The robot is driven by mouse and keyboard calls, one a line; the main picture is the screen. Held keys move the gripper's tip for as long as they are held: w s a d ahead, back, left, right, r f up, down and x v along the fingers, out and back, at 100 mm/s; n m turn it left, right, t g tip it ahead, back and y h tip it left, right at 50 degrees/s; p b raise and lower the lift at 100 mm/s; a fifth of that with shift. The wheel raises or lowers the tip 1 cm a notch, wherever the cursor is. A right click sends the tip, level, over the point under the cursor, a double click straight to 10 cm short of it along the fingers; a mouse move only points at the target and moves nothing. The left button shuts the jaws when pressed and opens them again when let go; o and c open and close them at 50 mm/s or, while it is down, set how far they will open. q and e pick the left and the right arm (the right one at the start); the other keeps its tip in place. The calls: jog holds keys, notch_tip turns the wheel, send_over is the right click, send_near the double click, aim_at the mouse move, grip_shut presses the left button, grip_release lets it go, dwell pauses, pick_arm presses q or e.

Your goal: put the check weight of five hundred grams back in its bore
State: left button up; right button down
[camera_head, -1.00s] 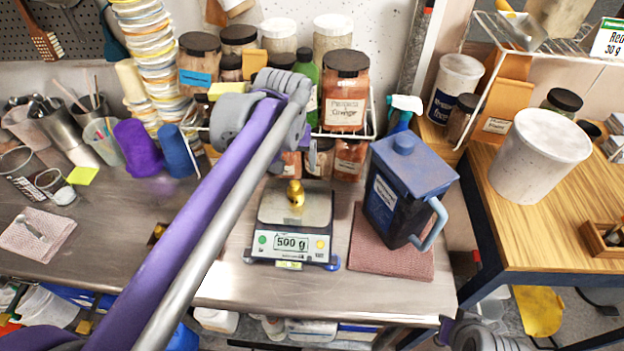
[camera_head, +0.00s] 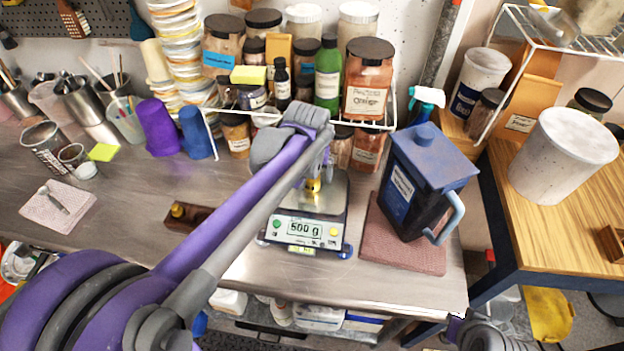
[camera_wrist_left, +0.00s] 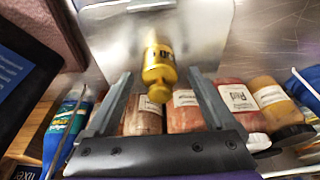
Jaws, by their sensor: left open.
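The brass check weight (camera_head: 314,186) stands on the pan of the scale (camera_head: 305,229), which reads 500 g. In the left wrist view the weight (camera_wrist_left: 159,72) lies between the two open fingers of my left gripper (camera_wrist_left: 161,75), with a gap on both sides. In the head view my left wrist is over the pan and hides the fingers and most of the weight. A dark wooden block (camera_head: 196,218) with a smaller brass weight (camera_head: 178,210) lies left of the scale, partly behind my left arm. Its empty bore cannot be made out. My right gripper is not seen.
A blue lidded jug (camera_head: 418,185) stands on a reddish cloth (camera_head: 400,250) right of the scale. A wire rack with jars (camera_head: 367,85) stands close behind. Purple (camera_head: 158,128) and blue (camera_head: 197,133) cups stand at the back left. The bench in front of the block is partly hidden by my arm.

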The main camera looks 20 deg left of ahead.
pick_arm(q)
jog(key=shift+c, duration=0.3)
grip_shut()
jog(key=shift+r, duration=0.15)
